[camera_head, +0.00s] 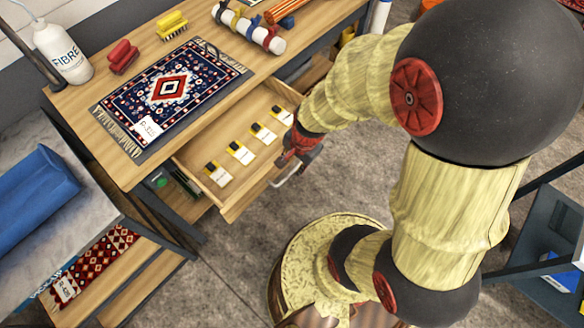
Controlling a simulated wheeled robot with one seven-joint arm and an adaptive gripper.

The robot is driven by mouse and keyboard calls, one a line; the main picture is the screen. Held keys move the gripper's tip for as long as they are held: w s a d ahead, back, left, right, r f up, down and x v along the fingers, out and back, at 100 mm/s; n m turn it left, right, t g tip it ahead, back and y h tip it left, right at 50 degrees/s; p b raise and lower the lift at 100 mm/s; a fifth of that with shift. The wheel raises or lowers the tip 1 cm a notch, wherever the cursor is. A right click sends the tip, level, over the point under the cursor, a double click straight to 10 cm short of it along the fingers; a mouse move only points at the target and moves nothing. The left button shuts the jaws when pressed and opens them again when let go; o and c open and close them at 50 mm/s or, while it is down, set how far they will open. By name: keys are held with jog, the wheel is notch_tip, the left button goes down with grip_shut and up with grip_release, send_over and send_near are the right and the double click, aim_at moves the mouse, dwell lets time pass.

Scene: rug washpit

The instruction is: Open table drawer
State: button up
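The wooden table drawer (241,190) is pulled out from under the tabletop (92,150). Several small yellow, black and white items (240,151) lie in a row inside it. A light metal handle (288,180) shows at the drawer's front. My gripper (293,170), dark with red parts, is at the drawer front, right by the handle. The arm and wrist hide much of the fingers, so I cannot tell whether they are closed around the handle or only beside it.
On the tabletop are a patterned rug (170,90), a white bottle (62,52), red (122,57) and yellow (171,25) brushes, and a white roll (247,28). A blue roll (36,195) lies at left. A dark shelf (553,240) stands at right. Floor before the drawer is partly clear.

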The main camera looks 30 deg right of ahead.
notch_tip(320, 180, up, 7)
jog(key=s, duration=0.1)
jog(key=shift+s+d+f, duration=0.15)
jog(key=shift+s+d, duration=0.05)
dwell(0.5)
jog(key=s+a+r+n+t, duration=0.1)
jog(key=s+a+r+n, duration=0.1)
jog(key=r+n, duration=0.5)
jog(key=s+a+r+n+t, duration=0.2)
jog(key=r+n, duration=0.5)
jog(key=r, duration=0.6)
jog(key=shift+a+r+t+h, duration=0.15)
jog(key=shift+a+t+h, duration=0.15)
jog(key=shift+s, duration=0.15)
dwell(1.3)
